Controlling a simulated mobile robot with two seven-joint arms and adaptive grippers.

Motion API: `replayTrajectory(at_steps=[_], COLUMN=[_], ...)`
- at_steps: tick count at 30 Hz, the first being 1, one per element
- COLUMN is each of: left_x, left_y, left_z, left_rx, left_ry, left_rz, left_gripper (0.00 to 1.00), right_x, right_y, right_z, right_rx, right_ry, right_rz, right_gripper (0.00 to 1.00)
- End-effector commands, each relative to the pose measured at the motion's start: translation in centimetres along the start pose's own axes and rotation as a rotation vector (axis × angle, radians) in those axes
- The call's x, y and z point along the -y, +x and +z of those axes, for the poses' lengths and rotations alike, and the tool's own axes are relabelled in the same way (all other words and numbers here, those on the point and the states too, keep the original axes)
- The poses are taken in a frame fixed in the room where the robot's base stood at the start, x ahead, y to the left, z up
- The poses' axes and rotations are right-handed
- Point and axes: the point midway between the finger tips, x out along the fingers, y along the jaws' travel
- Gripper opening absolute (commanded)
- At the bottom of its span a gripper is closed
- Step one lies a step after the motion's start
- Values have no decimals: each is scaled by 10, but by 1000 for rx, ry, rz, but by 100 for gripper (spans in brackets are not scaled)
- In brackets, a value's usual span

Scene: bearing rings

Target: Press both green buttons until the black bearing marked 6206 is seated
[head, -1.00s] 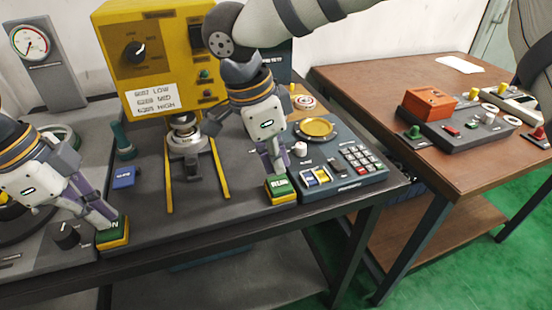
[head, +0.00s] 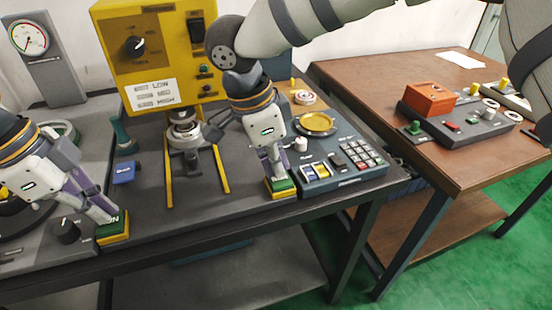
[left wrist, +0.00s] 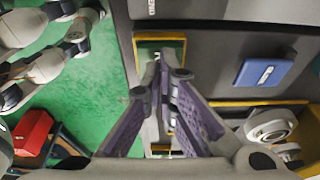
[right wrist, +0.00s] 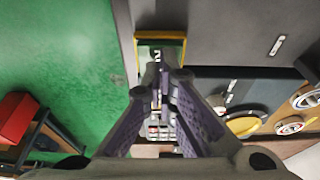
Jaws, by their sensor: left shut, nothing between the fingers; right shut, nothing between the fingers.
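The left green button (head: 117,229) sits in a yellow-rimmed block at the bench's front left. My left gripper (head: 114,218) is shut and empty, its fingertips at the button; they also overlap it in the left wrist view (left wrist: 163,67). The right green button (head: 283,187) sits in a similar block. My right gripper (head: 277,178) is shut and empty, its tips at the button top and partly covering it. Firm contact cannot be told. Silver ring-shaped parts (head: 184,137) show under the yellow press (head: 160,60). No 6206 marking or black bearing can be made out.
Two yellow rails (head: 169,180) run forward from the press. A blue block (head: 123,173) lies left of them. A keypad console (head: 340,168) with a gold dish (head: 316,122) stands right of the right button. A brown table (head: 400,75) stands further right.

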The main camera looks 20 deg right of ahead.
Motion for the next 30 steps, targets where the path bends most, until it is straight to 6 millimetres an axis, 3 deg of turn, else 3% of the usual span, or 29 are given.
replayTrajectory(at_steps=[30], left_x=[0], left_y=[4], left_z=[1], left_rx=[0], left_ry=[0], left_rz=[1], left_gripper=[0], right_x=[0], right_y=[7], right_z=[2], right_rx=[0], right_ry=[0], right_rz=[1], right_gripper=[0])
